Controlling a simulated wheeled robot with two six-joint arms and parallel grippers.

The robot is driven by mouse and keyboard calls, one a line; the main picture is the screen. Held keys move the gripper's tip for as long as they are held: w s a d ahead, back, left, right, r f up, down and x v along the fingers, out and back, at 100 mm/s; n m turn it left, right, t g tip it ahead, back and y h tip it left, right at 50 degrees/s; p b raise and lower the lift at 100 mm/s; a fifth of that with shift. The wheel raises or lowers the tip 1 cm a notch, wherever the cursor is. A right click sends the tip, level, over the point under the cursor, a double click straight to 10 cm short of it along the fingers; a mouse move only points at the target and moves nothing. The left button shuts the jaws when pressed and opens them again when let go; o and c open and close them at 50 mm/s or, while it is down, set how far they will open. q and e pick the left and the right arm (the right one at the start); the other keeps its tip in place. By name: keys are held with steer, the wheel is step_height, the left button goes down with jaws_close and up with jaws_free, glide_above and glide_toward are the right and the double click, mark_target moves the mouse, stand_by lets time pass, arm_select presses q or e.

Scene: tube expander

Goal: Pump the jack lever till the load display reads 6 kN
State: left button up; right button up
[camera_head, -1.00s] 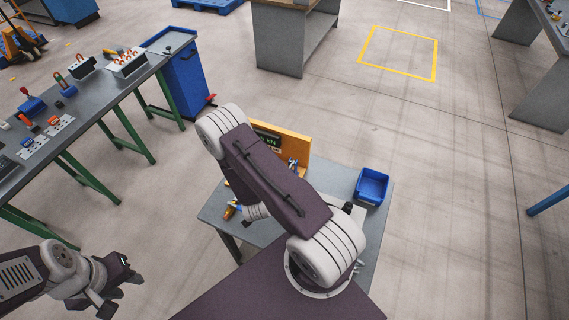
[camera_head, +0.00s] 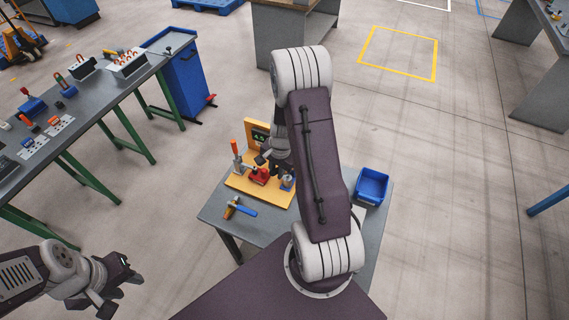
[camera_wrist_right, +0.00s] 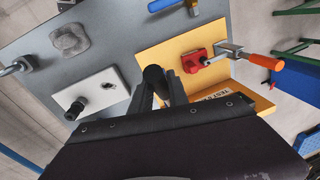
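The load display (camera_head: 260,137) stands on an upright orange panel at the back of the orange base (camera_head: 239,183); its green digits are small and seem to read 4.5. My right gripper (camera_head: 267,157) reaches down over the base from the right. In the right wrist view, its fingers (camera_wrist_right: 158,88) sit on both sides of a black handle (camera_wrist_right: 153,76), apparently the jack lever, and look shut on it. The jack body is mostly hidden by my arm and gripper. My left gripper (camera_head: 126,285) is open and empty at the lower left, away from the bench.
A red block (camera_head: 259,176) is on the base beside an orange-handled clamp (camera_head: 235,150). A blue-handled tool (camera_head: 240,208) lies on the grey bench (camera_head: 216,210) in front. A blue bin (camera_head: 371,186) is at the right. A long tool table (camera_head: 88,92) stands at the left.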

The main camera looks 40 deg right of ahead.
steer(key=o, duration=0.3)
steer(key=shift+w, duration=0.15)
arm_select(q)
steer(key=shift+w+f, duration=0.1)
steer(key=shift+w, duration=0.25)
arm_select(e)
steer(key=shift+o, duration=0.2)
steer(key=shift+w+a+f, duration=0.1)
steer(key=shift+w+f, duration=0.05)
steer(key=shift+w, duration=0.05)
steer(key=shift+s+r+p, duration=0.25)
steer(key=shift+r+p, duration=0.35)
steer(key=shift+r, duration=0.15)
step_height(320, 180, up, 3)
steer(key=shift+s+f+p, duration=0.1)
steer(key=shift+f+p, duration=0.1)
steer(key=shift+p, duration=0.95)
steer(key=r+p, duration=0.2)
steer(key=r, duration=0.1)
steer(key=shift+s+p, duration=0.3)
arm_select(q)
step_height(320, 180, up, 6)
steer(key=shift+s+f, duration=0.1)
steer(key=shift+s, duration=0.05)
